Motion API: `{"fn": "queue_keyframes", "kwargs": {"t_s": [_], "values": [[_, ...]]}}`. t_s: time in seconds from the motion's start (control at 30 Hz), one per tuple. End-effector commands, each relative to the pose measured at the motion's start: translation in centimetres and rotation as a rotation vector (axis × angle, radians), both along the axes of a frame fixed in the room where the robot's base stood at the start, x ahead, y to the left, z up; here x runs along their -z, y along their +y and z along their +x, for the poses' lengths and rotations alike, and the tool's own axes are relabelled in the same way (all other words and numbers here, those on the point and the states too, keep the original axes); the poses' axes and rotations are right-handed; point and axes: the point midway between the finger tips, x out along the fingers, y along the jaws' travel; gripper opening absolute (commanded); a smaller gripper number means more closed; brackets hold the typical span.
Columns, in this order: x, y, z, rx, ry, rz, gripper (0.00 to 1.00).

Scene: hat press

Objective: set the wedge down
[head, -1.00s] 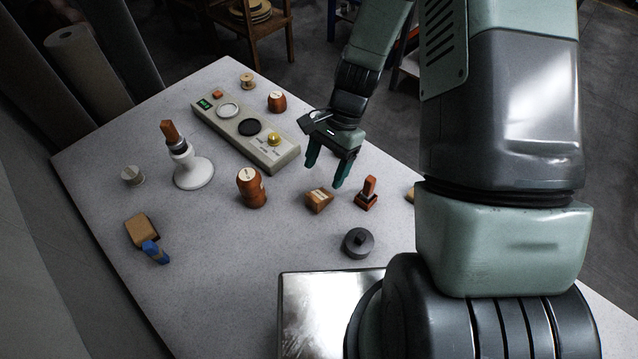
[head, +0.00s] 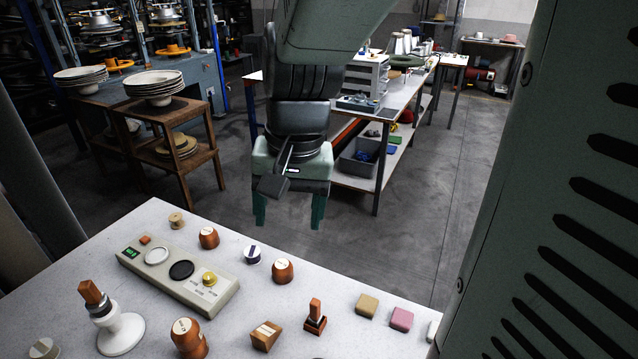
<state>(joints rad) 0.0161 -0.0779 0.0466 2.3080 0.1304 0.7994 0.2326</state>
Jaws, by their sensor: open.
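The wedge (head: 266,335) is a small brown wooden block with a sloped top and a pale label. It rests on the speckled light table, between a rounded brown wooden piece (head: 188,338) and an upright stamp-like piece (head: 315,317). My gripper (head: 289,212) is open and empty, with its two teal fingers pointing down. It is raised, clear of the wedge, and appears above and beyond it near the table's far edge.
A grey panel (head: 225,287) with discs and a gold knob lies behind the wedge. A white stand (head: 121,335) holds a brown block (head: 90,292) at left. Small brown pots, a tan block (head: 367,305) and a pink block (head: 401,319) stand around. Shelves and benches fill the background.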

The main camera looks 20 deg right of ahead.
Motion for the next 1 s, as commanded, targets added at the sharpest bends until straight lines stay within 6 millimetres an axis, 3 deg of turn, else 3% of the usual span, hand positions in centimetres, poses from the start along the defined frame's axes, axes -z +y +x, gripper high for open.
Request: {"fn": "queue_keyframes", "kwargs": {"t_s": [0.03, 0.1, 0.3, 0.5, 1.0], "values": [[-3.1, 0.2, -1.5, -0.056, -0.098, -0.023, 0.72], [-5.2, -0.3, -3.5, -0.115, -0.165, -0.056, 0.72], [-8.6, -1.7, -8.4, -0.236, -0.32, -0.137, 0.72], [-9.6, -2.3, -10.8, -0.289, -0.387, -0.177, 0.72], [-9.7, -2.4, -11.0, -0.293, -0.393, -0.182, 0.72]]}}
